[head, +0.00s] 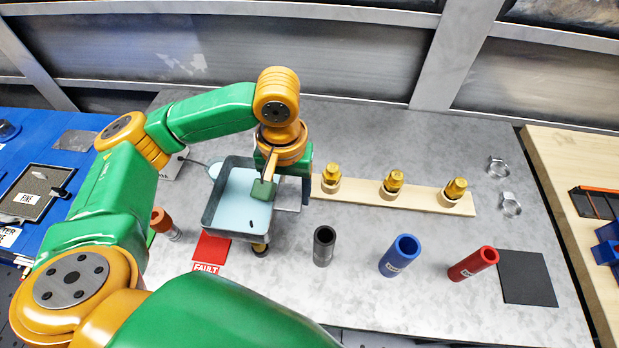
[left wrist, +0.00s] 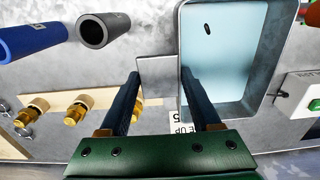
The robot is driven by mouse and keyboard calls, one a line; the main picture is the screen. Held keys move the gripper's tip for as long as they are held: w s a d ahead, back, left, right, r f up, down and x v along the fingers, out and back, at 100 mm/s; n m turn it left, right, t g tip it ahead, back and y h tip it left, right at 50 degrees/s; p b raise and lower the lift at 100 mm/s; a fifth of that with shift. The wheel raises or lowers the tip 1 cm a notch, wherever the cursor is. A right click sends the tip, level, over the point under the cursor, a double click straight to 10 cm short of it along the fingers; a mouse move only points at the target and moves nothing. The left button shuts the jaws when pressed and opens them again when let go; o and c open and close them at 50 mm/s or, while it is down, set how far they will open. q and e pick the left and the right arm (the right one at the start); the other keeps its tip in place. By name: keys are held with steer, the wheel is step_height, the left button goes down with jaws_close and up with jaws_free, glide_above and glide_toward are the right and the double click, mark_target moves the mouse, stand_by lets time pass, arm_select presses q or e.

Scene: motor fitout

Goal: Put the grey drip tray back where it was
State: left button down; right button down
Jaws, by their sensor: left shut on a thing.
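The grey drip tray (head: 210,212), with a pale blue inside, is at the middle left of the bench in the head view. It also shows in the left wrist view (left wrist: 262,107), with a small dark spot on its floor. My left gripper (head: 265,188) is over the tray's right side and shut on it. In the left wrist view my left gripper (left wrist: 160,105) has a finger either side of the tray's side wall and flat grey tab. I cannot tell how far the tray is above the bench. My right gripper is out of view.
A red FAULT mat (head: 211,249) and a brass-ended part (head: 260,248) are by the tray's near edge. Black (head: 324,246), blue (head: 400,255) and red (head: 473,263) tubes stand to the right. Brass fittings sit on a wooden strip (head: 360,193) behind them. A dark mat (head: 527,278) lies far right.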

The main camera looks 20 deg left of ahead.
arm_select(q)
steer(key=w+f, duration=0.4)
steer(key=w, duration=0.1)
steer(key=w+a+f, duration=0.1)
steer(key=w+f, duration=0.2)
steer(key=shift+f, duration=0.1)
steer(key=shift+s+a+f+p, duration=0.15)
steer(key=shift+f+p, duration=0.45)
steer(key=shift+f, duration=0.9)
steer(key=shift+c, duration=0.5)
jaws_free()
